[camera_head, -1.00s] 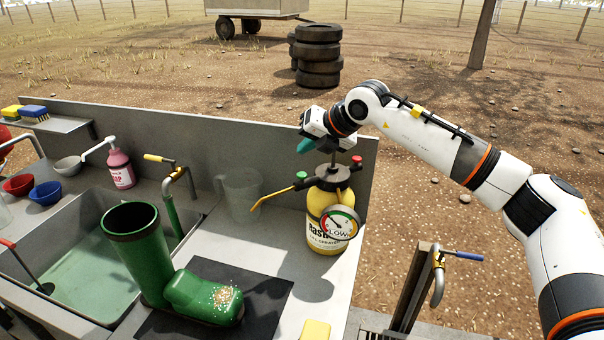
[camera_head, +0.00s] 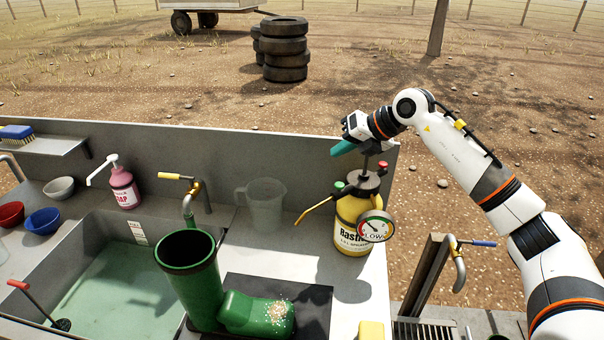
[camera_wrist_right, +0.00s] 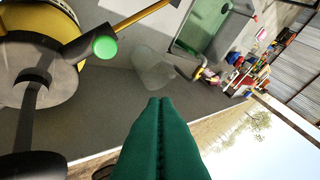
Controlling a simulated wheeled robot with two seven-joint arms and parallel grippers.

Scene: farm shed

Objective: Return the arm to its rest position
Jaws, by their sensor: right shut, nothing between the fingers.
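My right arm comes in from the right in the head view. Its gripper (camera_head: 344,147) is above and just behind the yellow pump sprayer (camera_head: 352,222), near the sprayer's top handle. In the right wrist view the green fingers (camera_wrist_right: 160,135) are pressed together with nothing between them. The sprayer's dark top with a green knob (camera_wrist_right: 104,46) is beside them at the left. The sprayer stands upright on the counter, with a gauge (camera_head: 375,228) on its front. I cannot tell whether the gripper touches the handle. My left gripper is not in view.
A clear jug (camera_head: 264,200) stands by the back panel (camera_head: 250,160). A tap with a blue handle (camera_head: 478,243) is at the right. Open ground is beyond the counter.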

